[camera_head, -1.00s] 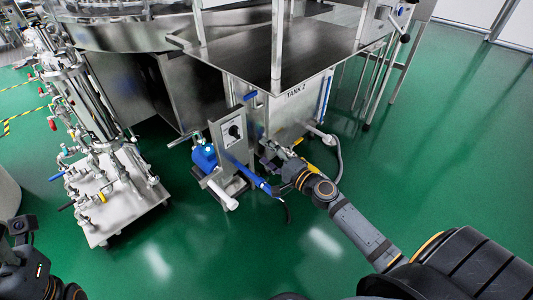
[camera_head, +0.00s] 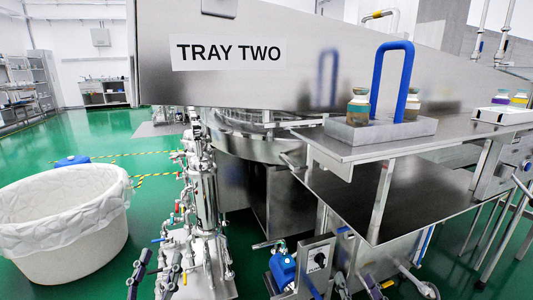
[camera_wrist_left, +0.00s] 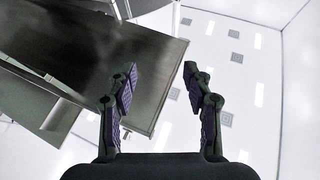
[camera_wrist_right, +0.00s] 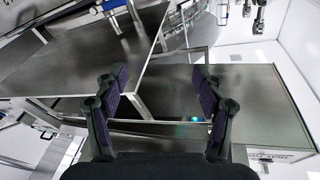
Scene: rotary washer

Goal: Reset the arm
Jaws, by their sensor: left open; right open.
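My left gripper (camera_head: 154,272) shows at the bottom of the head view, in front of the valve-and-pipe skid. It points up, with its fingers apart and nothing between them. In the left wrist view the left gripper (camera_wrist_left: 160,82) is open and empty below a metal plate. My right gripper (camera_head: 357,286) shows only by its dark fingertips at the bottom edge, right of the switch box. In the right wrist view the right gripper (camera_wrist_right: 158,86) is open and empty, with metal shelves beyond it. Most of both arms is out of the head view.
A large panel marked TRAY TWO (camera_head: 230,52) spans the top. A metal shelf (camera_head: 375,150) holds a grey rack (camera_head: 345,134) with a blue handle and vials. A switch box (camera_head: 317,262), a blue motor (camera_head: 283,268), the pipe skid (camera_head: 205,200) and a lined white bin (camera_head: 65,245) stand below.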

